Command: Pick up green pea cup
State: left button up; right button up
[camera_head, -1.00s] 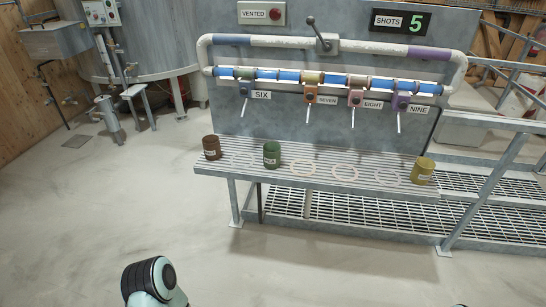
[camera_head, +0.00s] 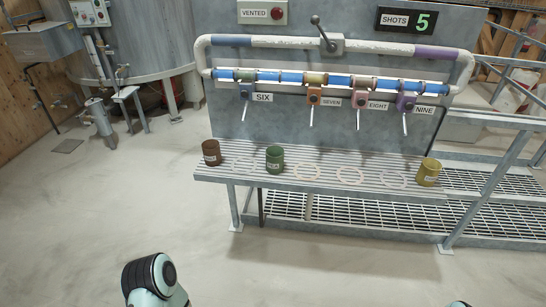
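The green cup (camera_head: 275,159) stands upright on the slatted metal bench, second from the left. It has a small pale label, too small to read. A brown cup (camera_head: 211,152) stands at the bench's left end, and a yellow cup (camera_head: 428,172) stands near its right end. Part of my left arm shows at the bottom of the picture, well short of the bench. My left gripper is out of view. A small piece of my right arm shows at the bottom edge, and my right gripper is out of view. Nothing touches the green cup.
The slatted bench (camera_head: 325,185) has several marked rings between the cups. Above it hang several taps on a blue pipe, labelled SIX to NINE, with a lever (camera_head: 322,35) on top. Railings (camera_head: 490,185) stand at right. The floor (camera_head: 110,215) in front is clear.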

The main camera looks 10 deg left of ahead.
aim_at(275, 155)
jog(key=i+j+z, duration=0.1)
jog(key=j, duration=0.3)
jog(key=i+j+z, duration=0.1)
jog(key=j, duration=0.3)
jog(key=i+j+z, duration=0.1)
jog(key=i+j, duration=0.15)
jog(key=j, duration=0.2)
jog(key=i+j, duration=0.1)
jog(key=j, duration=0.3)
jog(key=i+j+z, duration=0.15)
jog(key=j, duration=0.3)
